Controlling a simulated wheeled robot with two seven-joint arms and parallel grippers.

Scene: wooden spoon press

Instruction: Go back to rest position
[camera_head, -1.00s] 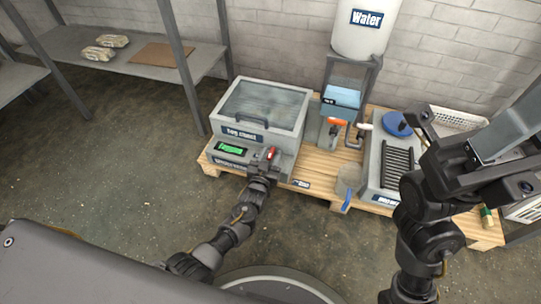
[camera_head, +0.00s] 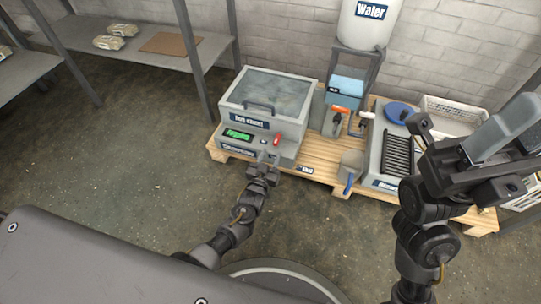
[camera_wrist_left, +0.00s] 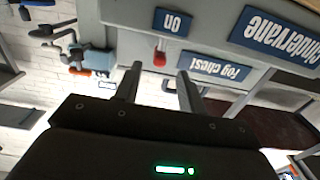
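My left gripper (camera_head: 264,164) is just in front of the control panel of the grey fog chest (camera_head: 229,104). In the left wrist view its two fingers (camera_wrist_left: 160,82) are apart with nothing between them. The red switch (camera_head: 278,139) on the panel lies beyond the fingertips, apart from them; it also shows in the left wrist view (camera_wrist_left: 160,57) beside an "on" label (camera_wrist_left: 172,22). The panel display (camera_head: 238,134) is lit green.
The chest stands on a wooden pallet (camera_head: 320,172) with a water tank (camera_head: 368,22), a blue-windowed unit (camera_head: 346,90) and a grey slatted unit (camera_head: 378,150). A white basket (camera_head: 452,112) is behind my right gripper. A metal shelf (camera_head: 85,35) stands at left. Floor (camera_head: 130,150) is clear at left.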

